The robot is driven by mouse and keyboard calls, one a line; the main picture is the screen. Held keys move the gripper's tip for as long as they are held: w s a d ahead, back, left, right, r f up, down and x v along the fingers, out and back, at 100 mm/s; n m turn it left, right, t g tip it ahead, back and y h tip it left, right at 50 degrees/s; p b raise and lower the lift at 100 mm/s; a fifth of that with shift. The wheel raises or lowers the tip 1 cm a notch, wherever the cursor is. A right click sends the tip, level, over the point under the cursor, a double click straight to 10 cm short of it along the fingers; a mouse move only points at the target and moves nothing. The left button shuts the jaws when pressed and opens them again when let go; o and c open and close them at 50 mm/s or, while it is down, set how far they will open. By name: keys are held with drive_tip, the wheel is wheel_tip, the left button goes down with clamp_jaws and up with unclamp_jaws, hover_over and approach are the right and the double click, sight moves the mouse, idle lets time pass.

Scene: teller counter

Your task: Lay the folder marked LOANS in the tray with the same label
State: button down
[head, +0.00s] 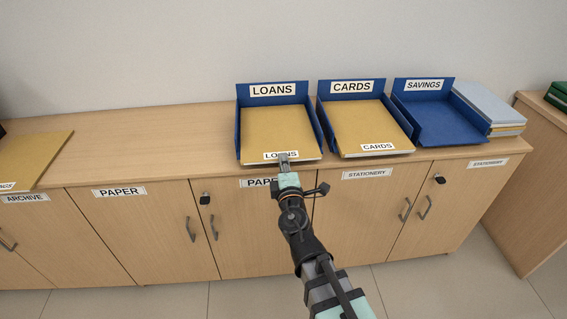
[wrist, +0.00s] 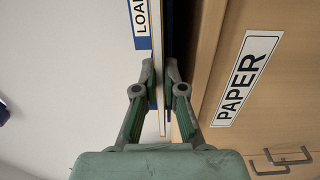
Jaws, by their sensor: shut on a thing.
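The yellow LOANS folder (head: 277,131) lies flat inside the blue LOANS tray (head: 239,118), within its side walls. Its labelled front edge lies at the tray's open front. My gripper (head: 283,160) is at that front edge, shut on the folder. In the wrist view the fingers (wrist: 160,88) pinch the folder's thin edge (wrist: 162,118) from both sides. The tray's LOANS label (wrist: 141,14) shows beyond it. The fingertips are partly hidden, and I cannot tell whether the folder rests fully on the tray's floor.
The CARDS tray (head: 320,118) holds a yellow CARDS folder (head: 368,126). The SAVINGS tray (head: 442,120) is empty. A stack of folders (head: 490,104) stands to its right. Another yellow folder (head: 32,158) lies at the far left. The counter (head: 150,140) between is clear.

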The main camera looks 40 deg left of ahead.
drive_tip(key=c, duration=1.2)
unclamp_jaws()
drive_tip(key=s+d+p, duration=0.1)
drive_tip(key=p, duration=0.4)
drive_tip(key=s+d+r+p, duration=0.1)
drive_tip(key=s+d+p, duration=0.1)
drive_tip(key=p, duration=0.3)
drive_tip(key=shift+s+d+r, duration=0.15)
drive_tip(key=shift+s+d, duration=0.1)
drive_tip(key=shift+s, duration=0.05)
drive_tip(key=p, duration=0.4)
drive_tip(key=shift+s+d+t+p, duration=0.15)
drive_tip(key=shift+d+t+p, duration=0.1)
drive_tip(key=shift+t+p, duration=0.05)
